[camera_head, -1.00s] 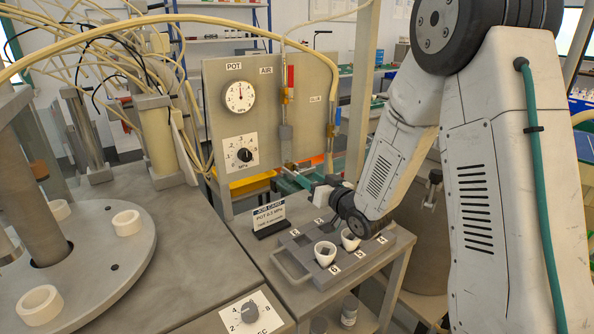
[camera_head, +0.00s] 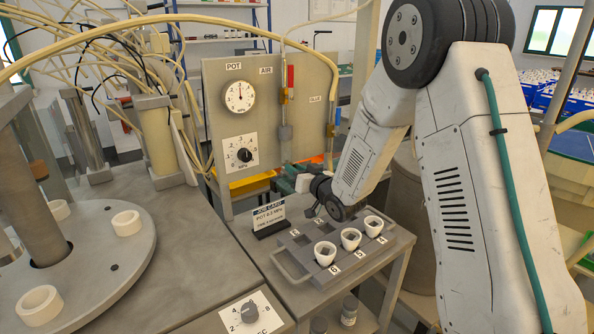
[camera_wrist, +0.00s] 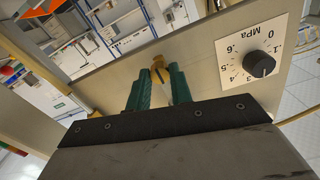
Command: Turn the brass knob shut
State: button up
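In the wrist view, a small brass piece (camera_wrist: 158,68), which looks like the brass knob, shows between the tips of my gripper's two green fingers (camera_wrist: 158,78). The fingers stand apart, with a gap around a pale part below the brass. I cannot tell whether either finger touches the brass. In the head view, my gripper (camera_head: 290,173) is near the foot of the AIR line on the grey panel (camera_head: 305,75), largely hidden by my wrist. Brass fittings show on the AIR line (camera_head: 284,97) and on the right-hand line (camera_head: 330,130).
A black MPa knob (camera_head: 244,155) is on the panel, also right of my fingers in the wrist view (camera_wrist: 260,64). Below my wrist, a grey tray (camera_head: 290,268) holds white cups beside a job card (camera_head: 270,218). A round fixture plate (camera_head: 95,250) is at left.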

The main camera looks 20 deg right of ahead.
jog(key=shift+m, duration=0.3)
grip_shut()
jog(key=m, duration=1.7)
jog(key=shift+f, duration=0.1)
jog(key=shift+m, duration=0.3)
jog(key=o, duration=0.9)
grip_release()
jog(key=v, duration=0.8)
